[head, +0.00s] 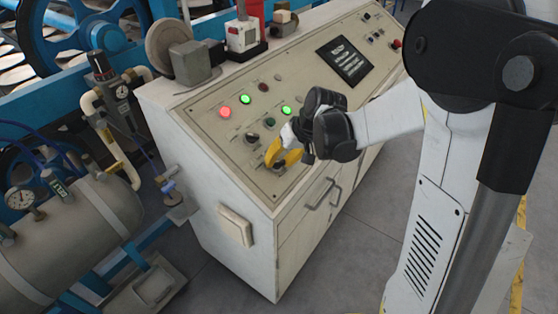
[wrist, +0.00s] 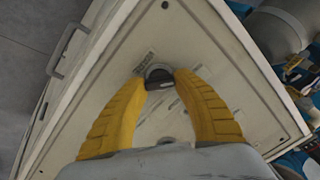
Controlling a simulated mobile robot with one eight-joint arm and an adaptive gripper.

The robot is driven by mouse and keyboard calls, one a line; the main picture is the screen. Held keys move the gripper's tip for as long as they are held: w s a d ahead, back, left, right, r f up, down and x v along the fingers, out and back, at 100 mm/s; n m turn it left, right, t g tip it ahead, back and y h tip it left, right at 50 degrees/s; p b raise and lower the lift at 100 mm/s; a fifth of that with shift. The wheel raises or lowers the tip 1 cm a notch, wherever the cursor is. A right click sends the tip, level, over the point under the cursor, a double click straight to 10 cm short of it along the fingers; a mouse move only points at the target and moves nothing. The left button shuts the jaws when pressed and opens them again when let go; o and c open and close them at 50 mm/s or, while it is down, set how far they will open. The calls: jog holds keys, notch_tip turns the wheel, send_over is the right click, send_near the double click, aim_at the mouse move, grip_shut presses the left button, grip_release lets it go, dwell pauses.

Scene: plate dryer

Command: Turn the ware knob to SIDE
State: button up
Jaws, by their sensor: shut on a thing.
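The control panel (head: 225,147) is the sloped cream top of a console. My gripper (head: 277,166) reaches down to the panel's near lower corner, its yellow fingers at a knob that they mostly hide in the head view. In the wrist view my gripper (wrist: 160,82) is shut on a dark round knob (wrist: 157,72), with a fingertip on each side of it. A small printed label lies beside the knob, too blurred to read. I cannot tell which position the knob points to.
Another dark knob (head: 251,137) sits close by on the panel. Lit red (head: 225,112) and green (head: 246,99) lamps and a dark screen (head: 345,61) are further along. Drawer handles (head: 322,194) stick out of the front. A tank (head: 75,230) with pipes stands left.

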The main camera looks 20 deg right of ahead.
jog(key=m, duration=0.6)
dwell(0.3)
jog(key=shift+m+y, duration=0.3)
jog(key=o, duration=1.2)
jog(key=shift+d, duration=0.1)
jog(key=v, duration=1.2)
jog(key=shift+s, duration=0.1)
